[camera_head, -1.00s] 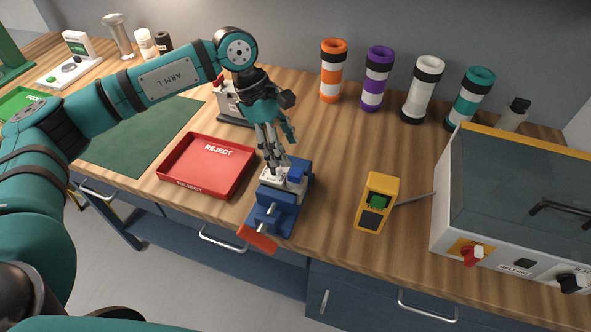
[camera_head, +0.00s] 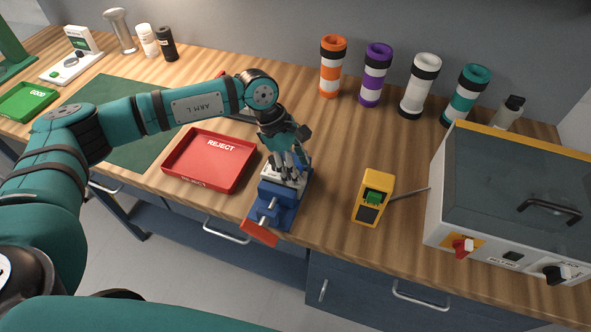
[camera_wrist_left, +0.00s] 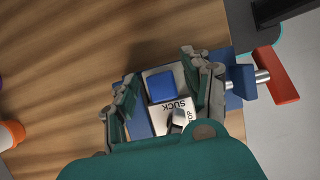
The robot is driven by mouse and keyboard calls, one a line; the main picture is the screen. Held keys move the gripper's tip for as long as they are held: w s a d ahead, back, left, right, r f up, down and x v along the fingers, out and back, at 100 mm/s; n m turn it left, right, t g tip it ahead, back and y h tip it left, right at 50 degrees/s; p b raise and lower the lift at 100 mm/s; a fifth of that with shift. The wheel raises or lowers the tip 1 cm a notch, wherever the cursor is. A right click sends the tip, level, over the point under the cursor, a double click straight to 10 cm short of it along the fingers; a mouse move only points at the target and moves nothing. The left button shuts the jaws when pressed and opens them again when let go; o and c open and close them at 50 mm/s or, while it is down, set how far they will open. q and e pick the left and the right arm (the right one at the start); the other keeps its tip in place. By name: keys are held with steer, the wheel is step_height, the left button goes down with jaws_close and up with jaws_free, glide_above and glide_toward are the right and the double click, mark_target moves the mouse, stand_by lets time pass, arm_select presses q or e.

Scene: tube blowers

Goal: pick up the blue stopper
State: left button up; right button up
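The blue stopper (camera_wrist_left: 160,87) looks like a small blue block in the left wrist view. It sits by a white plate (camera_wrist_left: 180,92) whose lettering reads in part "SUCK". My left gripper (camera_wrist_left: 164,97) is open, with fingers on either side of the stopper and apart from it. In the head view, my left gripper (camera_head: 287,165) is over the top of a blue vise (camera_head: 272,208) with a red handle, and its fingers largely hide the stopper. My right gripper is not in view.
A red REJECT tray (camera_head: 210,162) stands just left of the vise. A yellow meter (camera_head: 373,197) with a probe lies to the right, before a grey machine (camera_head: 500,195). Several banded tubes (camera_head: 376,78) stand at the back. The vise is at the bench's front edge.

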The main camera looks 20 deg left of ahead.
arm_select(q)
steer(key=c, duration=0.8)
steer(key=shift+r, duration=0.1)
